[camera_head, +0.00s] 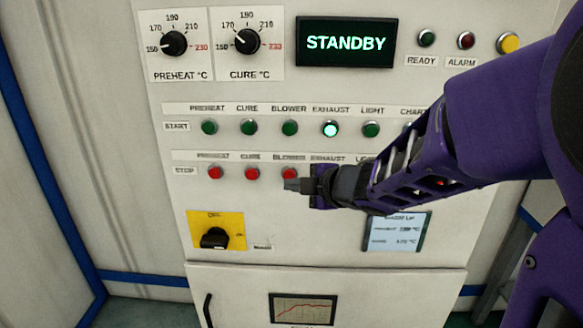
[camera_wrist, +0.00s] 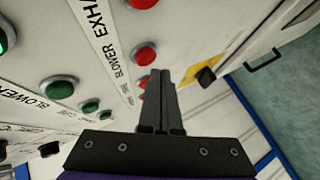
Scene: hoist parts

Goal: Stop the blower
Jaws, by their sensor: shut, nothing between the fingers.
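The red blower stop button (camera_head: 289,173) is third from the left in the STOP row of the white panel. In the wrist view the red blower button (camera_wrist: 145,54) shows just beyond and left of my fingertips. My gripper (camera_head: 287,185) is shut and empty, its tips just below that button in the head view. It also shows in the wrist view (camera_wrist: 160,72), with its fingers together. I cannot tell whether the tips touch the panel. The green blower start button (camera_head: 290,128) above looks unlit.
Red preheat (camera_head: 215,173) and cure (camera_head: 252,174) stop buttons sit to the left. The exhaust start button (camera_head: 330,129) glows green. The display (camera_head: 346,43) reads STANDBY. A black rotary switch (camera_head: 214,238) on a yellow plate is lower left. My arm hides the right of the STOP row.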

